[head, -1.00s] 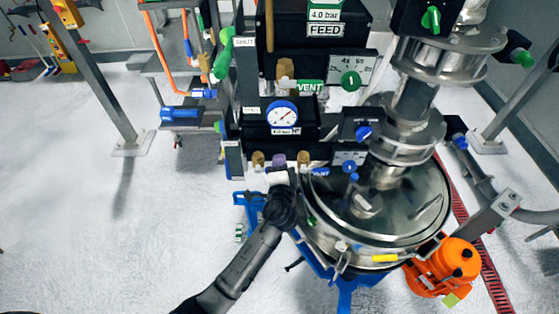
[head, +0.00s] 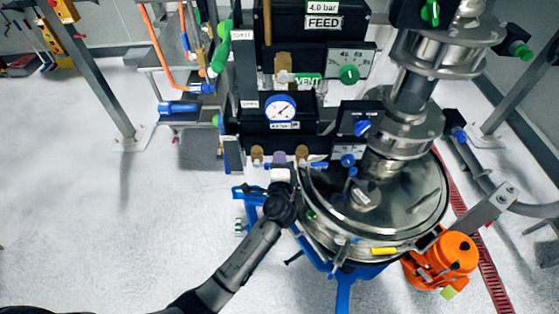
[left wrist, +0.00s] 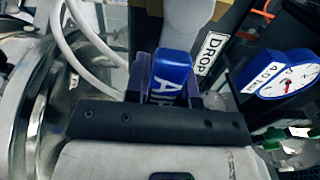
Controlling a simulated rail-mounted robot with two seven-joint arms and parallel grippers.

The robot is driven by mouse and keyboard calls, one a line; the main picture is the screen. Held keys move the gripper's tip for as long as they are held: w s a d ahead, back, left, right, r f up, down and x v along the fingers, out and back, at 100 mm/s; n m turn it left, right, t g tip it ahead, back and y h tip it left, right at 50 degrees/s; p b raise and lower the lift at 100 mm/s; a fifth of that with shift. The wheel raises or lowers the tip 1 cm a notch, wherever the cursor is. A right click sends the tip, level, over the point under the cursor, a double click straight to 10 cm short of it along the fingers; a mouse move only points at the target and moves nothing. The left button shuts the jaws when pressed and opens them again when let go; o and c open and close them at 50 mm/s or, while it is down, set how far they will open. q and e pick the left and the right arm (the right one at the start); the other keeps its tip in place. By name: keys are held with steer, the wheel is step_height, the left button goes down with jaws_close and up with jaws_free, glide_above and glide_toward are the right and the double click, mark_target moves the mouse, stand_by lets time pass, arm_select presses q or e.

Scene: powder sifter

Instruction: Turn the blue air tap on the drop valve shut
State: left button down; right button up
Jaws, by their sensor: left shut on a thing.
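The blue air tap (left wrist: 168,77), its handle lettered "AIR", stands up in the middle of the left wrist view, beside a white "DROP" label (left wrist: 209,54). My left gripper (left wrist: 165,92) is shut on this handle, with dark finger parts on either side of it. In the head view my left gripper (head: 281,176) reaches in from below, to the lower front of the black valve panel (head: 290,142). The gripper hides the held handle there. I cannot tell the tap's exact angle. My right gripper is not in view.
A blue-rimmed gauge (head: 281,109) sits above the gripper. It also shows in the left wrist view (left wrist: 285,77). A shiny steel vessel (head: 405,205) stands close on the right, with an orange unit (head: 448,257) beside it. The white floor (head: 75,220) at left is clear.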

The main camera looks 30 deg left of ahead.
arm_select(q)
steer(key=c, duration=1)
jaws_free()
steer(key=shift+o, duration=0.2)
steer(key=b+v, duration=0.3)
steer(key=v, duration=1.1)
steer(key=shift+b, duration=0.3)
